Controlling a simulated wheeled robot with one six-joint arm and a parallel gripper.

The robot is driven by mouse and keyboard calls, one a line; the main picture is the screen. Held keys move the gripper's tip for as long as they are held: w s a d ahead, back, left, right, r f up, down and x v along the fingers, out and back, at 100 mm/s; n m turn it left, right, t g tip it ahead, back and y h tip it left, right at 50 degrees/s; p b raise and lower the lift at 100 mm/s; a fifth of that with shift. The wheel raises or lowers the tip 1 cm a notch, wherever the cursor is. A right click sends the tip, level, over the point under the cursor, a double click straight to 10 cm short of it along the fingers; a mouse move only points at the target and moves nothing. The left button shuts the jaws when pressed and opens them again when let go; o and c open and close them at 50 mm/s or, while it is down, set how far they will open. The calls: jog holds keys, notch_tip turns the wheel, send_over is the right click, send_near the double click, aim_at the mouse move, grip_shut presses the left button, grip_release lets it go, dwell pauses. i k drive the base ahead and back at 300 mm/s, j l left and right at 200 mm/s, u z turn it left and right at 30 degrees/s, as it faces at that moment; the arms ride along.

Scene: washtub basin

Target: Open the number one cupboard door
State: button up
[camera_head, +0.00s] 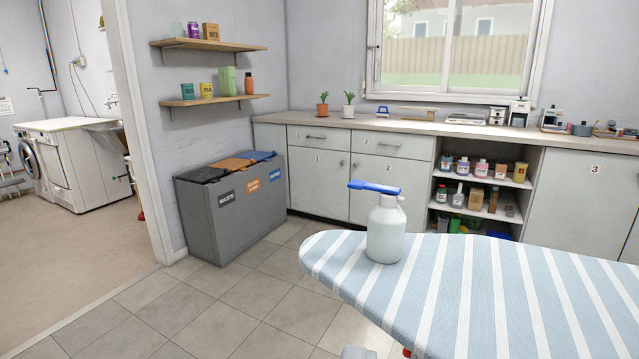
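The number one cupboard door (314,190) is a light grey panel marked 1, under the worktop by the left wall corner. It is shut. Its small round knob (342,163) is near its upper right edge. The number two door (375,178) is beside it on the right, also shut, and a bottle partly hides it. A drawer (308,139) with a bar handle is directly above door one. My gripper is not clearly in view; a small grey piece at the bottom edge is too cut off to identify.
A striped ironing board (470,285) fills the right foreground, carrying a pale bottle with a blue top (385,225). A grey waste bin unit (235,205) stands left of door one, close to its side. Tiled floor (255,305) is clear between them.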

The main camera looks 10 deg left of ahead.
aim_at(318, 178)
jog(key=i+j+u, duration=0.1)
jog(key=j, duration=0.25)
jog(key=i+j+u, duration=0.2)
jog(key=i+j, duration=0.15)
jog(key=j, duration=0.3)
jog(key=i+j+u, duration=0.1)
jog(key=i+j, duration=0.35)
jog(key=i+j+u, duration=0.1)
jog(key=i+j, duration=0.35)
jog(key=i, duration=0.2)
jog(key=i+l+z, duration=0.15)
jog(key=i+z, duration=0.3)
jog(key=i, duration=0.35)
jog(key=i+j+z, duration=0.15)
jog(key=i+z, duration=0.35)
jog(key=i, duration=0.3)
jog(key=i+u, duration=0.15)
jog(key=i, duration=0.35)
jog(key=i+l+u, duration=0.15)
jog(key=i, duration=0.35)
jog(key=i+l+u, duration=0.15)
jog(key=i, duration=0.3)
jog(key=i+l+u, duration=0.15)
jog(key=i+l, duration=0.15)
jog(key=i, duration=0.2)
